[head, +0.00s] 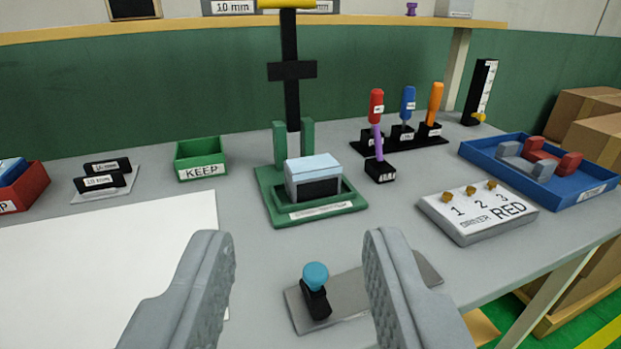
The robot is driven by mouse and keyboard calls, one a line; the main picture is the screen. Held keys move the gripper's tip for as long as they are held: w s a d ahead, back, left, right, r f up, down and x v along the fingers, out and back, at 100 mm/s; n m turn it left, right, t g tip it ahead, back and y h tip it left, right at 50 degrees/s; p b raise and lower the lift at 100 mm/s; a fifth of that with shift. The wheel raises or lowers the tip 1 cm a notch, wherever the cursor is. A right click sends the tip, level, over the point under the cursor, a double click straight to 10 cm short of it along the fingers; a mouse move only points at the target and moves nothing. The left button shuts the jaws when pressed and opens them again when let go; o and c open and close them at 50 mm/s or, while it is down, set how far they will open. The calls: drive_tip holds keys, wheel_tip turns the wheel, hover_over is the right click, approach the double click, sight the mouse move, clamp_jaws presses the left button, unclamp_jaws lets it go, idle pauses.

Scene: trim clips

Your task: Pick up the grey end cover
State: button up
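A grey block-like part (524,161), which looks like the grey end cover, lies in the blue tray (556,204) at the right of the bench. A red part of similar shape (554,157) lies beside it, on its far right side. My gripper (298,240) is open and empty, its two grey fingers wide apart in the foreground. It is well to the left of the tray and nearer to the camera.
A green fixture (318,213) holding a light-blue-topped block stands mid-bench. Upright drivers in black holders (404,130) and a "DRIVER RED" board (477,228) stand left of the tray. A teal-knobbed tool (316,283) rises between my fingers. White paper (90,270) lies left.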

drive_tip(key=o, duration=0.6)
drive_tip(key=shift+w+r, duration=0.1)
drive_tip(key=shift+w, duration=0.05)
drive_tip(key=o, duration=0.6)
drive_tip(key=w, duration=0.1)
drive_tip(key=w+g, duration=0.1)
drive_tip(key=shift+w+d+r, duration=0.15)
drive_tip(key=shift+w+r, duration=0.05)
drive_tip(key=shift+w, duration=0.15)
drive_tip(key=n+g+y, duration=0.1)
drive_tip(key=n+g, duration=0.3)
drive_tip(key=g, duration=0.8)
hover_over(315, 166)
drive_tip(key=s+d, duration=0.2)
drive_tip(key=s, duration=0.4)
wheel_tip(315, 166, down, 4)
drive_tip(key=r, duration=0.1)
drive_tip(key=x, duration=1.2)
drive_tip(key=shift+w+a+f, duration=0.2)
drive_tip(key=shift+f, duration=0.15)
drive_tip(key=shift+a+x, duration=0.15)
drive_tip(key=shift+x, duration=1.15)
drive_tip(key=shift+a+x, duration=0.1)
drive_tip(key=shift+x, duration=1.25)
